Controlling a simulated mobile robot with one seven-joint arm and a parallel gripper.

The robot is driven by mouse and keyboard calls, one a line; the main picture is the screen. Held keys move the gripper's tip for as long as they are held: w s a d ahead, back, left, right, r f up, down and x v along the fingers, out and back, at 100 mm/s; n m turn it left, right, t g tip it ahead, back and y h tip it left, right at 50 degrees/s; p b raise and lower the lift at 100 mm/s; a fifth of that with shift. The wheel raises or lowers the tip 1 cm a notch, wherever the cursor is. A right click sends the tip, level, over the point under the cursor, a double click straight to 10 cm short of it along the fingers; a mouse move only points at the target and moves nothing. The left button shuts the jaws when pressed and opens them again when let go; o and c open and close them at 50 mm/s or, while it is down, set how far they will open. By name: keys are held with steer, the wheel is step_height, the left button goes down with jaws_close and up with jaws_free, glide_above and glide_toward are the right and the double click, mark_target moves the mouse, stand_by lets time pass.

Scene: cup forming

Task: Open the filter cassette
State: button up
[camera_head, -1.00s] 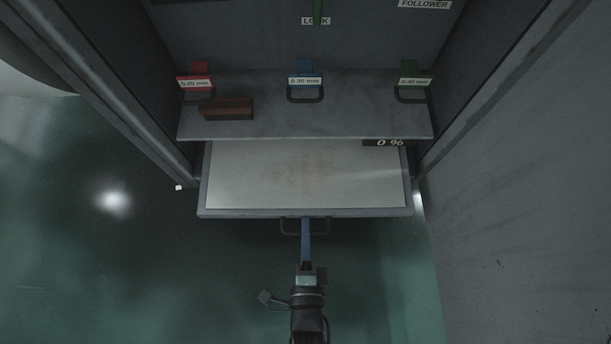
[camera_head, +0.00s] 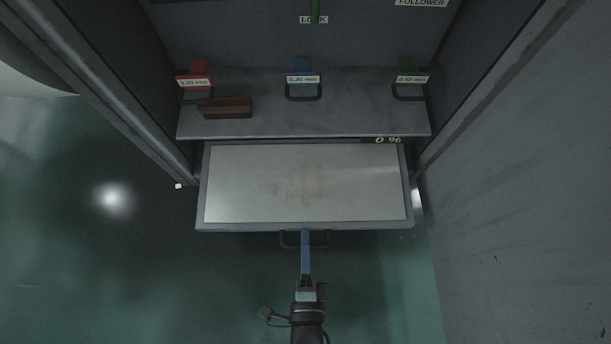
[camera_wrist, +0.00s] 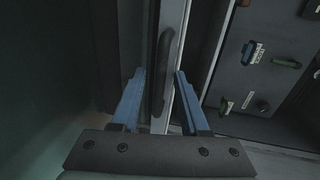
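The filter cassette (camera_head: 222,226) is a wide drawer with a pale panel and a faint brownish stain, sticking out from below the shelf at the centre of the head view. Its dark loop handle (camera_head: 284,240) is on the front edge; the handle also shows in the wrist view (camera_wrist: 164,60). My gripper (camera_head: 305,236) reaches the handle from the front. In the wrist view its blue fingers (camera_wrist: 160,75) lie on both sides of the handle bar, and it moves together with the cassette. The exact contact is hard to see.
The shelf (camera_head: 350,120) above holds a brown block (camera_head: 225,107) and red (camera_head: 196,82), blue (camera_head: 303,79) and green (camera_head: 411,79) labelled pieces with handles. A green lever (camera_head: 315,10) is by a LOCK label. Cabinet walls stand on both sides; the floor in front is open.

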steer(key=shift+s, duration=0.1)
steer(key=p+v, duration=0.4)
steer(key=v, duration=0.8)
steer(key=shift+s, duration=0.4)
steer(key=shift+s+r, duration=0.1)
